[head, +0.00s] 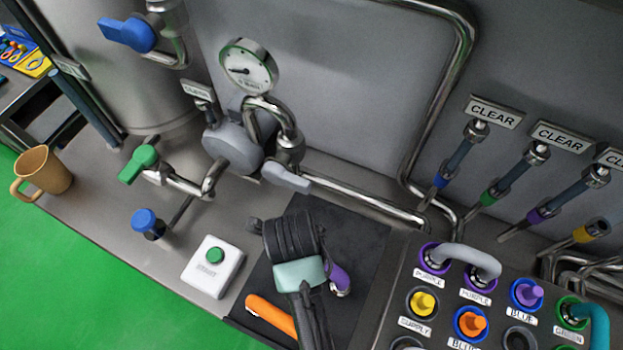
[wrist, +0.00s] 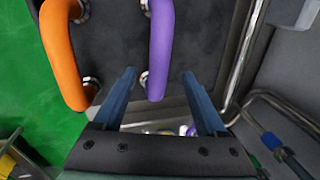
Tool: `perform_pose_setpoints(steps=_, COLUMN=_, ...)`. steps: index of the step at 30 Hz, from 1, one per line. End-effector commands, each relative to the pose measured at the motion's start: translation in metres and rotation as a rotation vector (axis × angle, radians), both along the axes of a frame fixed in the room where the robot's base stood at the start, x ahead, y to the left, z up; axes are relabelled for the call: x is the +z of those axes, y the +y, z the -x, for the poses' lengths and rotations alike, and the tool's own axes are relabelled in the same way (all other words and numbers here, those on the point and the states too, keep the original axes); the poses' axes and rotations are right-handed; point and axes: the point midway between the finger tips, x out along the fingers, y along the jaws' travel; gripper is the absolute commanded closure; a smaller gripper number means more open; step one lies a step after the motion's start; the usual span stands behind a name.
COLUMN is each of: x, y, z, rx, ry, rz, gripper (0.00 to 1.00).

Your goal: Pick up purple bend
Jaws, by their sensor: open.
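The purple bend (head: 340,278) lies on the black mat (head: 350,235), mostly hidden by my arm in the head view. In the wrist view the purple bend (wrist: 161,45) is a curved tube with metal ends. My gripper (wrist: 159,74) is open, one finger on each side of the purple bend's near end in that view. Neither finger visibly touches it, and the height gap cannot be told. An orange bend (wrist: 60,55) lies to the left in the wrist view; it also shows on the mat in the head view (head: 270,316).
A panel of labelled ports (head: 395,318) stands right of the mat, with a grey bend (head: 470,258) across two purple ports. A white box with a green button (head: 212,268), a blue-capped part (head: 148,223) and a valve with a grey handle (head: 286,177) are near.

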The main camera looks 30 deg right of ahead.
Motion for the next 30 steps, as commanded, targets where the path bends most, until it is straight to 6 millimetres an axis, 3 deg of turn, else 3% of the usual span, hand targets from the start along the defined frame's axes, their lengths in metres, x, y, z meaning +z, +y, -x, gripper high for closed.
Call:
perform_pose_setpoints(steps=8, x=-0.019, y=-0.003, z=-0.002, rx=0.000, ry=0.001, rz=-0.001, gripper=0.26)
perform_pose_setpoints(steps=18, x=-0.059, y=-0.007, z=-0.006, rx=0.000, ry=0.000, rz=0.000, gripper=0.26)
perform_pose_setpoints(steps=28, x=-0.064, y=-0.008, z=-0.007, rx=0.000, ry=-0.003, rz=0.001, gripper=0.26)
perform_pose_setpoints(steps=30, x=-0.064, y=-0.008, z=-0.007, rx=0.000, ry=-0.003, rz=0.001, gripper=0.38)
